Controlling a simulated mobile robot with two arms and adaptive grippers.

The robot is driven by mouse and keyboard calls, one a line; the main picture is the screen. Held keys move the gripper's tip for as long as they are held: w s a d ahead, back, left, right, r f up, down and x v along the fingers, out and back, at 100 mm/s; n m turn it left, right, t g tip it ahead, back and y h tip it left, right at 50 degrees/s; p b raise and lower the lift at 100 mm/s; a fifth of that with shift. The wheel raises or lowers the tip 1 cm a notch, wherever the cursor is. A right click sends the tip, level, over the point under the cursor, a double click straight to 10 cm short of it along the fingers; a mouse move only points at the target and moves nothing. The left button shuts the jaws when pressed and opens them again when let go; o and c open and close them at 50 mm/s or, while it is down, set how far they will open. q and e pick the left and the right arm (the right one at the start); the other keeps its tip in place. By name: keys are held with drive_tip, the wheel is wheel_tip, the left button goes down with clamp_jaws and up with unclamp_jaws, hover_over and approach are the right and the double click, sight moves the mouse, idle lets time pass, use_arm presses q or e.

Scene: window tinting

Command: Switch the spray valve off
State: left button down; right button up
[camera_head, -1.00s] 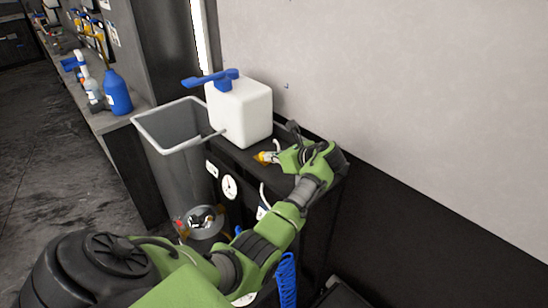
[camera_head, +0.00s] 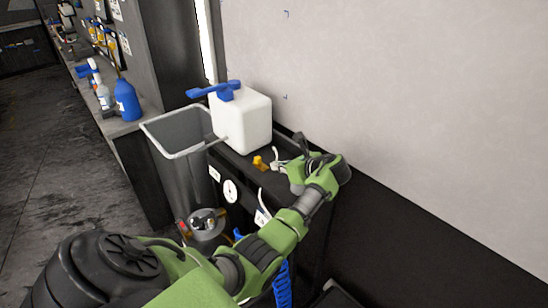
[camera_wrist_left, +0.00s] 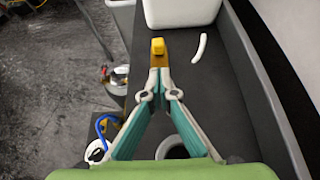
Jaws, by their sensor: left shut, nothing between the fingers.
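The small yellow valve (camera_head: 260,163) sits on the dark bench top in front of the white spray tank (camera_head: 243,121). In the left wrist view the yellow valve (camera_wrist_left: 157,47) stands just beyond my fingertips. My left gripper (camera_head: 281,165) is to the right of the valve in the head view, with a small gap between them. In the left wrist view its fingers (camera_wrist_left: 158,72) converge and are shut, holding nothing. Whether the valve is on or off cannot be told. My right gripper is not in view.
A white curved piece (camera_wrist_left: 200,47) stands right of the valve in the wrist view. A grey bin (camera_head: 177,140) is left of the tank, which has a blue handle (camera_head: 216,91). A wall runs behind the bench. Blue bottles (camera_head: 127,100) stand on a far counter.

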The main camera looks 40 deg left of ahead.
use_arm(q)
drive_tip(key=shift+s+d+r, duration=0.1)
drive_tip(key=shift+d+r, duration=0.05)
drive_tip(key=shift+d, duration=0.5)
drive_tip(key=b+v, duration=0.1)
drive_tip(key=v, duration=0.4)
drive_tip(key=shift+r, duration=0.2)
drive_tip(key=shift+d+r, duration=0.1)
drive_tip(key=shift+d, duration=0.05)
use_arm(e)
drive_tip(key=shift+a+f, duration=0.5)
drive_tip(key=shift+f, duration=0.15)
